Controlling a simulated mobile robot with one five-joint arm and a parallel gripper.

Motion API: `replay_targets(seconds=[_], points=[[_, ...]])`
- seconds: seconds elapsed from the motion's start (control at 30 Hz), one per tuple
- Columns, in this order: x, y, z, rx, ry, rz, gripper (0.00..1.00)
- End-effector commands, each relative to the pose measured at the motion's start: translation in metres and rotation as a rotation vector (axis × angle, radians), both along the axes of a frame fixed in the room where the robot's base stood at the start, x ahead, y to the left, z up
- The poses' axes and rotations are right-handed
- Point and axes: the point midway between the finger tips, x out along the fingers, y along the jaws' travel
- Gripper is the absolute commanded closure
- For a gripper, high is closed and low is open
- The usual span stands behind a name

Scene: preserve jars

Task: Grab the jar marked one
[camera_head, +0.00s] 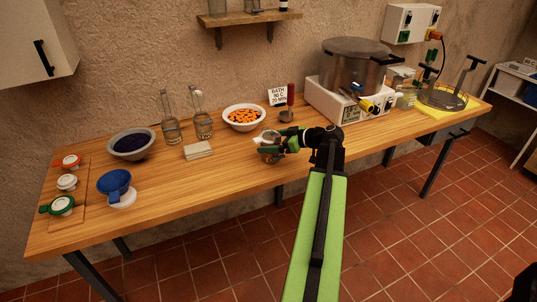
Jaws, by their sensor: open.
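My gripper (268,147) is open near the front edge of the wooden table, at the end of my green and black arm. A small glass jar (269,136) shows at its fingertips, partly covered by them. I cannot tell whether the fingers touch it, and no number on it is readable. Another glass jar (405,99) with pale yellowish contents stands at the right, beside the steel pot's heater. I cannot read a mark on it either.

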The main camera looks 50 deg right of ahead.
Motion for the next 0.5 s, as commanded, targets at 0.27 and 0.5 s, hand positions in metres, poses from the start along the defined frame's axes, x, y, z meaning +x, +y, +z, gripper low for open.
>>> replay_targets(seconds=[0.27, 0.5], points=[[0.0078, 0.0018, -0.0031, -0.001, 0.000, -0.002, 0.08], [0.0075, 0.0014, -0.0030, 0.000, 0.000, -0.002, 0.39]])
